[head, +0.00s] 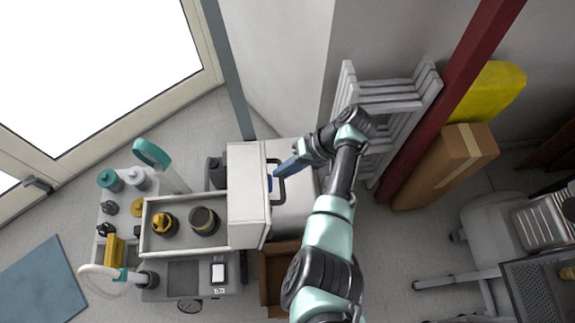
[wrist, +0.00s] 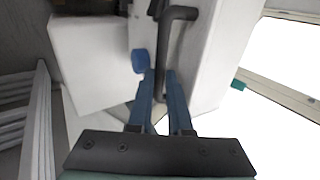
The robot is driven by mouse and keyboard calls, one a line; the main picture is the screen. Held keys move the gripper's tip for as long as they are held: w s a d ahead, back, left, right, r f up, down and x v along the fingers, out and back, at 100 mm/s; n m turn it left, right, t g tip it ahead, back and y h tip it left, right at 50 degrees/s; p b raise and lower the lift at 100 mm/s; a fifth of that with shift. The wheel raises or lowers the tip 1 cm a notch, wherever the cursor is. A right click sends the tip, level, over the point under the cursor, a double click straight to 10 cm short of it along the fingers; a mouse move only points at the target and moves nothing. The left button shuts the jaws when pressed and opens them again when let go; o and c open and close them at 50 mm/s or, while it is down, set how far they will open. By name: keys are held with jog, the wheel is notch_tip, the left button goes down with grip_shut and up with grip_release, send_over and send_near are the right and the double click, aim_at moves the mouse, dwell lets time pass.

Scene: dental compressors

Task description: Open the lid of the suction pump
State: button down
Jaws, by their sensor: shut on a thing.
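The suction pump appears to be the white box-shaped unit (head: 249,215) in the middle of the head view, with a black bar handle (head: 283,187) on its right side. In the wrist view the black handle (wrist: 176,40) stands out from a white panel (wrist: 218,60). My gripper (head: 277,171) comes from the right, its blue fingers at the upper end of the handle. In the wrist view my gripper (wrist: 160,78) has its fingers on both sides of the handle bar, shut on it. I cannot tell how far the lid is open.
A grey tray (head: 150,243) with yellow and black parts is left of the unit. A cardboard box (head: 270,282) lies below it. White slatted racks (head: 392,98), a dark red post (head: 440,100) and a tall carton (head: 445,165) stand to the right. Bare floor shows at left.

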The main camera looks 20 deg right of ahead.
jog(key=shift+s+a+f, duration=0.25)
jog(key=shift+a+f, duration=0.1)
jog(key=c, duration=0.8)
grip_release()
jog(key=shift+w, duration=0.15)
jog(key=shift+c, duration=0.2)
jog(key=shift+d+r, duration=0.1)
jog(key=shift+r, duration=0.05)
jog(key=p+v, duration=0.1)
jog(key=v, duration=1.2)
jog(key=shift+w+d, duration=0.1)
jog(key=shift+c, duration=0.2)
